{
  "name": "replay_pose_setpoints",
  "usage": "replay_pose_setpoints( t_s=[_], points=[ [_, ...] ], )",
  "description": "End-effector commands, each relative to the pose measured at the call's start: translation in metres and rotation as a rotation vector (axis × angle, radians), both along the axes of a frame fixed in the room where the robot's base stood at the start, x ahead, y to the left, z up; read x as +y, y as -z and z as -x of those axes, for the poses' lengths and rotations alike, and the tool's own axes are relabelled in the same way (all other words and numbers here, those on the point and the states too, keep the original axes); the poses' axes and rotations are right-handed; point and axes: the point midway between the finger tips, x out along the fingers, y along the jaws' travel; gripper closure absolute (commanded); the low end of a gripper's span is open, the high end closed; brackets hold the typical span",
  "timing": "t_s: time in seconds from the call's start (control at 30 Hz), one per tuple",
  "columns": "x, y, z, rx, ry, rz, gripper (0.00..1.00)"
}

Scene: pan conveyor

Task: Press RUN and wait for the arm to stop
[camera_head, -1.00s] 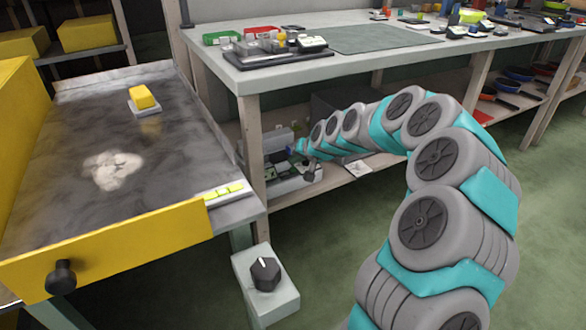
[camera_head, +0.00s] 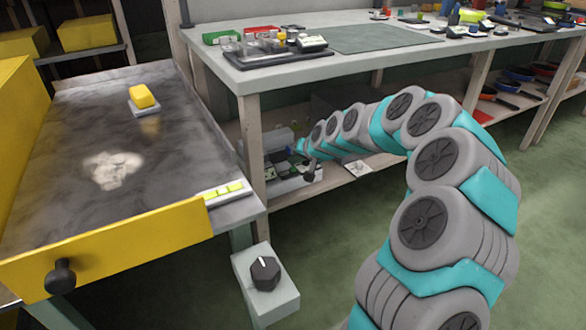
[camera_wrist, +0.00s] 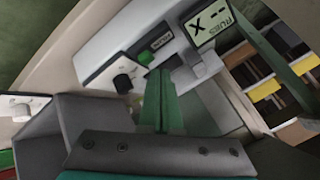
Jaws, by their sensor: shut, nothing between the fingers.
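A pale control box (camera_wrist: 130,45) fills the upper middle of the wrist view. In the head view my arm reaches under the bench to grey equipment (camera_head: 285,180) on the lower shelf; the gripper is tiny there.
A lit display (camera_wrist: 207,22) shows at the upper right of the wrist view. The bench (camera_head: 250,80) stands above my arm. At left, a grey conveyor table (camera_head: 60,130) carries a yellow block (camera_head: 143,96). A pedestal with a black knob (camera_head: 265,272) stands in front.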

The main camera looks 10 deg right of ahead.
Motion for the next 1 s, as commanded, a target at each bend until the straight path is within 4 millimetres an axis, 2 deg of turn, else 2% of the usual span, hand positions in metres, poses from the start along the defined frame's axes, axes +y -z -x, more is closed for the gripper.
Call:
replay_pose_setpoints(
  t_s=[0.17,1.0],
  points=[
    [-0.0001,0.0071,0.0002,0.0,0.001,-0.001,1.0],
    [-0.0002,0.0117,0.0002,0.0,0.0,0.0,1.0]
  ],
)
